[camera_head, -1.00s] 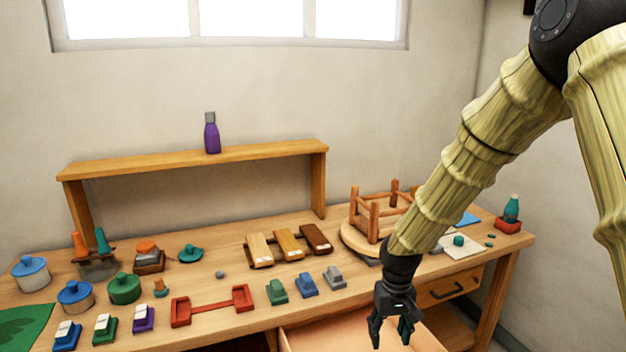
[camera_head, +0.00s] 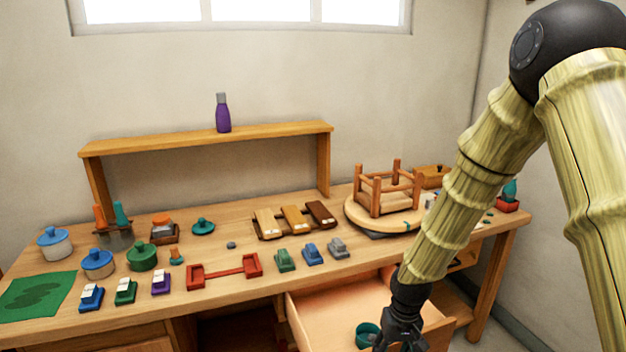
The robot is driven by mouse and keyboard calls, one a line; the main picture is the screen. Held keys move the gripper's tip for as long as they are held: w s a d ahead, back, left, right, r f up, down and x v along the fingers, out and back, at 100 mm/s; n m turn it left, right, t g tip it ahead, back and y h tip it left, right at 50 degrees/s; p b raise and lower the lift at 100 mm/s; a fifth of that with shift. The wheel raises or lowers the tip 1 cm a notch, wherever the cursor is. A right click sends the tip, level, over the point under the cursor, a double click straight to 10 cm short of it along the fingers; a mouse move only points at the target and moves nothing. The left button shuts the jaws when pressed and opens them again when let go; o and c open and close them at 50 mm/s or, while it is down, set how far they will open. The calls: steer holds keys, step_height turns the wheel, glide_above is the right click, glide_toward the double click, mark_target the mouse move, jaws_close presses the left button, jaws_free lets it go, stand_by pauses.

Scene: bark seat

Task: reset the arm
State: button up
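My gripper (camera_head: 400,338) is low at the right, at the bottom edge of the head view, over the open drawer (camera_head: 330,308). The arm hangs down to it from the upper right. Its fingers are dark and partly cut off by the frame edge, so their opening is unclear. A teal round container (camera_head: 367,334) is in the drawer, just left of the gripper. I cannot tell whether the gripper touches it.
The workbench (camera_head: 225,304) holds several pots, small blocks, a red holder (camera_head: 224,271) and an upturned stool (camera_head: 388,190) on a round board. A shelf (camera_head: 215,138) carries a purple bottle (camera_head: 222,114).

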steer(key=s+d+f+b, duration=0.1)
steer(key=s+f+b, duration=0.2)
steer(key=s+f, duration=1.2)
steer(key=s+d+f+m+b, duration=0.1)
steer(key=s+f+b, duration=0.3)
steer(key=s+f, duration=1.1)
steer(key=shift+s+d+f+h, duration=0.35)
steer(key=shift+s+d+h, duration=0.05)
steer(key=shift+s+d, duration=0.4)
